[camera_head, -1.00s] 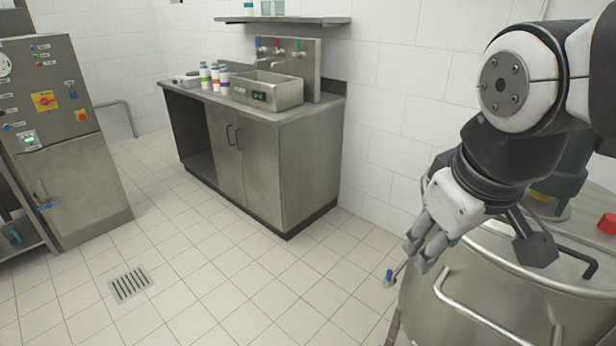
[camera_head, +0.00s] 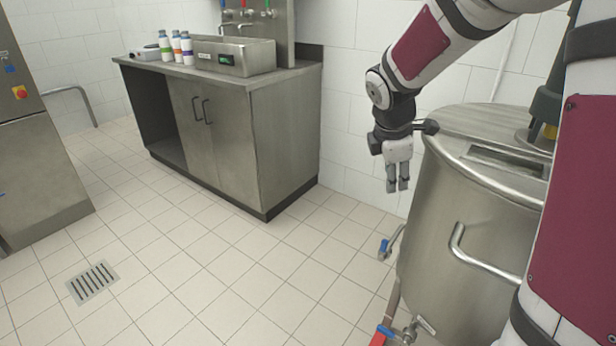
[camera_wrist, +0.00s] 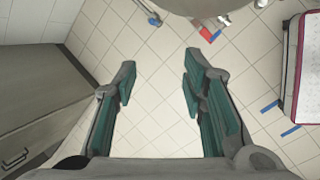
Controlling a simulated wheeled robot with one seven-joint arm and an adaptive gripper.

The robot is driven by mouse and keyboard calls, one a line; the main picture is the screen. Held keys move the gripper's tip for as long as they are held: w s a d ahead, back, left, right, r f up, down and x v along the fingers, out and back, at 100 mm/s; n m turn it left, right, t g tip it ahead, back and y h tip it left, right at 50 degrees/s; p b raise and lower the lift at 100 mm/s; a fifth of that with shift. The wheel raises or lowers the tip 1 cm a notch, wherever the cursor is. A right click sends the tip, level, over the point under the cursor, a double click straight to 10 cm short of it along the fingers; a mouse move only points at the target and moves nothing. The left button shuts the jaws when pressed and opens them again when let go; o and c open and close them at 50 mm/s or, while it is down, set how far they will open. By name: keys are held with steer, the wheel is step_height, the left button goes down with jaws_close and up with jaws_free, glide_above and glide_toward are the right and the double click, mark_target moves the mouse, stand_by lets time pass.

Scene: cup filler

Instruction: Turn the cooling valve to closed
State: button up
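A steel tank (camera_head: 470,210) stands at the right. A blue-handled valve (camera_head: 384,248) juts from its lower left side on a short pipe. It also shows at the top of the wrist view (camera_wrist: 154,20). A red-handled valve (camera_head: 380,337) sits lower, near the tank's foot, with a bit of blue beside it. Its red handle is also in the wrist view (camera_wrist: 207,33). No label shows which one is cooling. My gripper (camera_head: 398,187) hangs pointing down left of the tank, above the blue-handled valve and apart from it. In the wrist view its fingers (camera_wrist: 157,75) are spread and empty.
A steel counter (camera_head: 225,130) with a sink (camera_head: 235,56) and bottles (camera_head: 176,46) stands behind at the left. A bent tank handle (camera_head: 480,255) sticks out from the tank. The tiled floor between counter and tank is clear, with a drain (camera_head: 92,281).

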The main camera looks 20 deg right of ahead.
steer(key=w+d+f+n+b, duration=0.3)
steer(key=w+f, duration=0.1)
steer(key=f, duration=0.4)
steer(key=w+d+f+n+b, duration=0.2)
steer(key=w+f+b, duration=0.15)
steer(key=f, duration=0.55)
steer(key=n+b, duration=0.3)
steer(key=n, duration=0.2)
glide_toward(384, 242)
steer(key=b+x, duration=0.5)
steer(key=x, duration=0.7)
steer(key=shift+d+f+b, duration=0.1)
steer(key=shift+f+b, duration=0.15)
steer(key=shift+b, duration=0.15)
jaws_close()
